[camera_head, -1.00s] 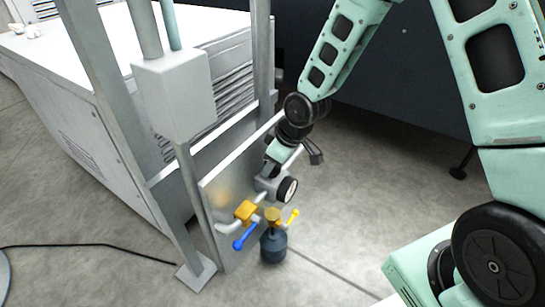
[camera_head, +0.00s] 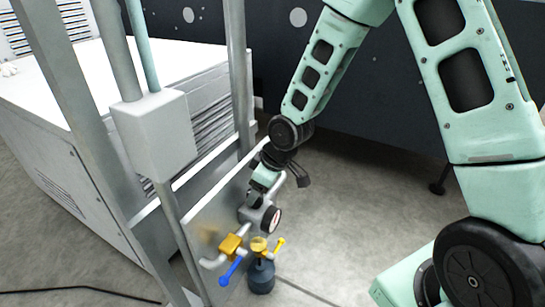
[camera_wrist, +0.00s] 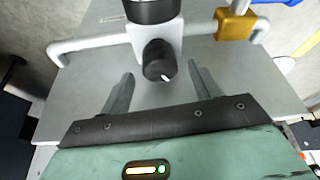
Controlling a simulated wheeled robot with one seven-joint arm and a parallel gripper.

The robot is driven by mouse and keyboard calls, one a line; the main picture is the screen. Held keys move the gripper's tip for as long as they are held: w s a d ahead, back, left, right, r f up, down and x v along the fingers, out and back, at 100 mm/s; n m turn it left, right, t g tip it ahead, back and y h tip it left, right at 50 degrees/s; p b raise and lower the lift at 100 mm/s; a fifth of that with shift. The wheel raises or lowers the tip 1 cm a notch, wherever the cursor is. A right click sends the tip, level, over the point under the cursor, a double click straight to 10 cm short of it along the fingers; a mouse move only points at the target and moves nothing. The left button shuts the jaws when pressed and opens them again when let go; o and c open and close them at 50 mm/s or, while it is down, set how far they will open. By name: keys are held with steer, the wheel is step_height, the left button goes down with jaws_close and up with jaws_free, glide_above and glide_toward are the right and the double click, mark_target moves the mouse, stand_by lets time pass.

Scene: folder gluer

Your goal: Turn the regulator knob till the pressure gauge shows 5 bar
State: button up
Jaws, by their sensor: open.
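The regulator knob (camera_wrist: 157,60) is a black cylinder with a white mark, on a grey regulator body on the panel. In the wrist view my gripper (camera_wrist: 162,80) is open, its two fingers on either side of and short of the knob, which sits between the fingertips' lines. I cannot tell any contact. The pressure gauge (camera_head: 273,220) is a round white dial with a dark rim in the head view; its reading is too small to make out. In the wrist view the gauge (camera_wrist: 152,10) shows only its dark side. In the head view my gripper (camera_head: 258,190) is above the regulator and partly hides it.
A yellow valve block (camera_head: 231,244) with a blue lever (camera_head: 230,271) sits on the pipe beside the regulator. A dark blue bowl (camera_head: 261,277) with a yellow lever (camera_head: 279,245) hangs near it. A grey post and box (camera_head: 155,135) stand left.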

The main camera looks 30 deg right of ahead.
steer(key=p+v, duration=0.7)
steer(key=v, duration=0.7)
steer(key=shift+r, duration=0.25)
steer(key=shift+s, duration=0.15)
steer(key=s+a+r+g+h, duration=0.1)
steer(key=s+a+r, duration=0.2)
steer(key=s, duration=0.5)
steer(key=s+a+r+m+g+h, duration=0.1)
steer(key=s+a+r, duration=0.3)
steer(key=s, duration=0.3)
steer(key=s+a+r+g, duration=0.1)
steer(key=s+a+r, duration=0.2)
steer(key=s, duration=0.5)
step_height(320, 180, up, 27)
steer(key=p, duration=2.7)
steer(key=shift+w, duration=0.3)
steer(key=shift+a, duration=0.1)
